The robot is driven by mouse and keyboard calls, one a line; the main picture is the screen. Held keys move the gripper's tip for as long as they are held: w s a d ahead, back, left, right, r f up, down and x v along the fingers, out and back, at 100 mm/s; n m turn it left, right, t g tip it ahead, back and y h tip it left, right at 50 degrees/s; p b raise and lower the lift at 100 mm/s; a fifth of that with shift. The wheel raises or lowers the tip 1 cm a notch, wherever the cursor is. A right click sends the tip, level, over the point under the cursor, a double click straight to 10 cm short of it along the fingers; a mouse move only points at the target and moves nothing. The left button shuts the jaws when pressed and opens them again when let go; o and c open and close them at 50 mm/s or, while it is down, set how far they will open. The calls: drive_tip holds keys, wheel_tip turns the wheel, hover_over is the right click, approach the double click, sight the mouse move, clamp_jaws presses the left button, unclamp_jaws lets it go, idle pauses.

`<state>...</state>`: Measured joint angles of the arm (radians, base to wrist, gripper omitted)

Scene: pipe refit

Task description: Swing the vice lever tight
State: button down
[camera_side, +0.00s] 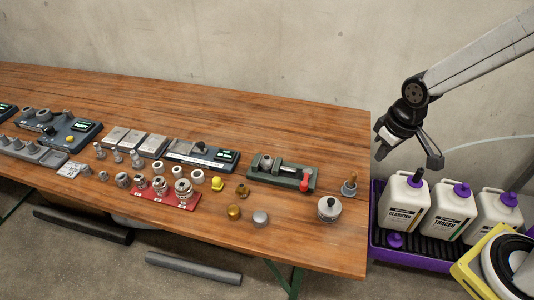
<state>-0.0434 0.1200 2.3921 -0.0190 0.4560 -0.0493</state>
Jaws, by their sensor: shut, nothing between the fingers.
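A small green vice (283,172) lies near the right end of the wooden bench, with a grey cylindrical piece at its left end. Its lever has a red handle (305,181) at the right end of the vice. How tight the lever is cannot be told at this size. My gripper (381,152) is shut and empty. It hangs in the air to the right of the vice, past the bench's right edge and above the bottle tray, well apart from the lever.
White bottles with purple caps (453,207) stand in a purple tray (415,255) right of the bench (300,125). A grey-based peg (349,186) and a round knobbed weight (329,208) stand close to the vice. Several fittings lie to its left. The bench behind it is clear.

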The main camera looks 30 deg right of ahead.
sight(306, 178)
drive_tip(key=w+a+f+n+g+h, duration=0.1)
drive_tip(key=w+a+n, duration=0.25)
drive_tip(key=w, duration=0.35)
drive_tip(key=w+a+f+n+g, duration=0.1)
drive_tip(key=w+a+n+g, duration=0.1)
drive_tip(key=w+a, duration=0.35)
drive_tip(key=w+a+f+n+g+h, duration=0.1)
drive_tip(key=w+a+f+n, duration=0.3)
drive_tip(key=a, duration=0.5)
drive_tip(key=shift+w+f+h, duration=0.7)
drive_tip(key=shift+w+f, duration=0.55)
drive_tip(key=shift+w, duration=0.5)
drive_tip(key=shift+d+f, duration=0.1)
drive_tip(key=shift+f, duration=0.05)
drive_tip(key=x, duration=0.9)
drive_tip(key=shift+s, duration=0.3)
drive_tip(key=shift+s+d+f, duration=0.1)
drive_tip(key=shift+d+f, duration=0.15)
drive_tip(key=shift+f, duration=0.1)
drive_tip(key=shift+s+d, duration=0.5)
drive_tip(key=shift+d, duration=0.2)
drive_tip(key=shift+s+d, duration=0.55)
drive_tip(key=shift+d, duration=0.2)
